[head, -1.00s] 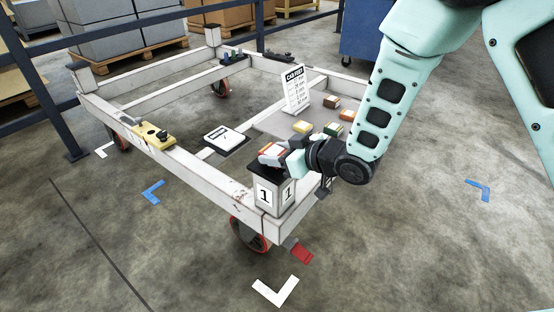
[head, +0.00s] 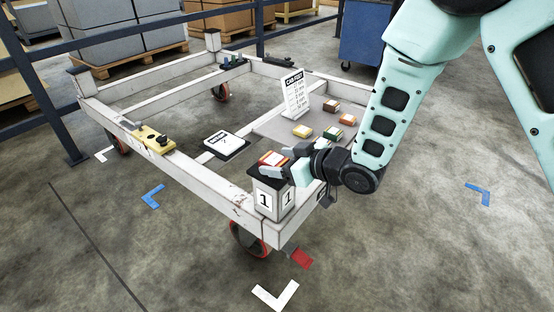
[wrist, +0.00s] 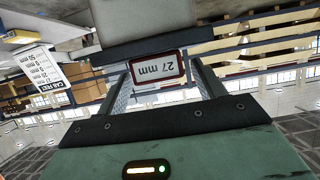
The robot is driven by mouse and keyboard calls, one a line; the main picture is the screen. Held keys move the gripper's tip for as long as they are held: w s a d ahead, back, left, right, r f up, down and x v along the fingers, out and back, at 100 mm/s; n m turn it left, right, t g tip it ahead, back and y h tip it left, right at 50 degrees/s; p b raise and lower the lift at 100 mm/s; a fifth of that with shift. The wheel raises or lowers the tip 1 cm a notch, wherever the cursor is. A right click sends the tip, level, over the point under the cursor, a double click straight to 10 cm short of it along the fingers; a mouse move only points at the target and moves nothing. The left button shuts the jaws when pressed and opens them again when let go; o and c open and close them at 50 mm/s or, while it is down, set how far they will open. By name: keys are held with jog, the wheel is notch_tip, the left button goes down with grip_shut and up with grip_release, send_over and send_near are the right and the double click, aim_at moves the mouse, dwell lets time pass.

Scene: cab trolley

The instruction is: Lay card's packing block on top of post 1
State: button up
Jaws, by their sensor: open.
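Post 1 (head: 269,199) is the pale near corner post of the trolley, marked 1 on two faces, with a dark cap. A packing block (head: 273,158) with an orange-red and white top lies on that cap. In the wrist view, which is upside down, the block (wrist: 157,69) shows a "27 mm" label and meets the dark cap (wrist: 150,47). My gripper (head: 290,172) is open, its fingers on either side of the block; it also shows in the wrist view (wrist: 163,88). The card (head: 295,92) stands behind; its small lines are hard to read.
Brown (head: 331,106), orange-topped (head: 347,120), yellow (head: 302,131) and green-sided (head: 333,132) blocks lie on a grey deck (head: 276,127). A white label plate (head: 226,141) lies left of them. A yellow device (head: 151,136) sits on the left rail. Floor in front is clear.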

jog(key=p+v, duration=0.2)
jog(key=v, duration=0.9)
jog(key=s+d+r+m+g+h, duration=0.1)
jog(key=s+r+g+h, duration=0.1)
jog(key=s, duration=0.5)
jog(key=s+d+r+m+g+h, duration=0.1)
jog(key=s+r+g+h, duration=0.2)
jog(key=s, duration=0.5)
jog(key=s+d+r+g+h, duration=0.2)
jog(key=s+h, duration=0.3)
jog(key=s, duration=0.3)
jog(key=shift+s+r+m+g, duration=0.2)
jog(key=shift+r+m+g, duration=0.2)
jog(key=shift+g, duration=0.3)
notch_tip(320, 180, up, 31)
jog(key=p, duration=3.1)
